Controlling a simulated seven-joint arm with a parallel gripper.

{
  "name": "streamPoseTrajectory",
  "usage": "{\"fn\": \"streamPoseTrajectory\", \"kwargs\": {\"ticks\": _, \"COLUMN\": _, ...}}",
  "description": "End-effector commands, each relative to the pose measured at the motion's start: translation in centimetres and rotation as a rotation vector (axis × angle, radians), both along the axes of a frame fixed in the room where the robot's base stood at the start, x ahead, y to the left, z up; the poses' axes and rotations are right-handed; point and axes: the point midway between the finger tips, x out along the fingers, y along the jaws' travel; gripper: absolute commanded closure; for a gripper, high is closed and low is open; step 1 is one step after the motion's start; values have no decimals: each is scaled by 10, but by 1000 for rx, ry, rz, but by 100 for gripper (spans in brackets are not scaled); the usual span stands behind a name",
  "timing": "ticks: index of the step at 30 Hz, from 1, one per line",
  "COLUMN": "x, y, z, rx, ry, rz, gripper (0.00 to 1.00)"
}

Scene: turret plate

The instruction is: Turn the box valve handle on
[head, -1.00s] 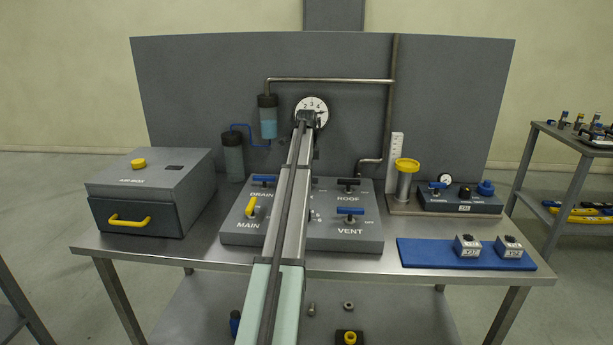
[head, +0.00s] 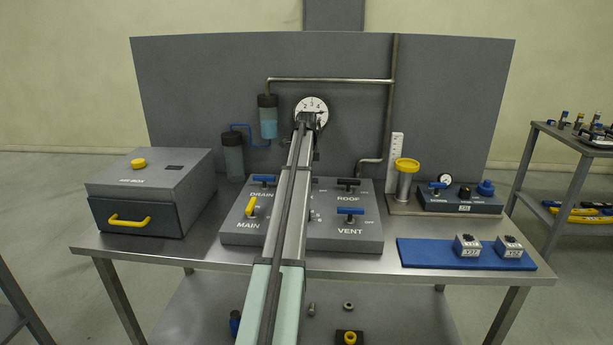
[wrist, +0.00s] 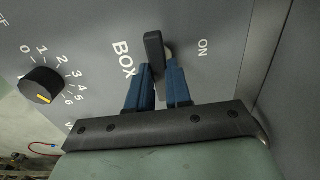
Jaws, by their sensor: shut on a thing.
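The box valve handle (wrist: 154,50) is a dark lever on a grey panel in the wrist view. It stands between the lettering BOX on its left and ON on its right. My gripper (wrist: 159,72) has two blue fingers, one on each side of the handle, and is shut on it. The handle's lower part and pivot are partly hidden by the fingers.
A black numbered knob (wrist: 42,85) sits left of the handle. In the head view, a valve block (head: 350,240) with several levers stands on the bench beneath my arm. A grey box (head: 150,180) is at left; a blue mat (head: 420,252) is at right.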

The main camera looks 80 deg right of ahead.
Motion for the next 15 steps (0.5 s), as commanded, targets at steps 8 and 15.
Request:
{"fn": "streamPoseTrajectory", "kwargs": {"ticks": 8, "x": 0, "y": 0, "z": 0, "rx": 1, "ry": 0, "rz": 26, "gripper": 100}}
{"fn": "streamPoseTrajectory", "kwargs": {"ticks": 15, "x": 0, "y": 0, "z": 0, "rx": 2, "ry": 1, "rz": 146, "gripper": 100}}
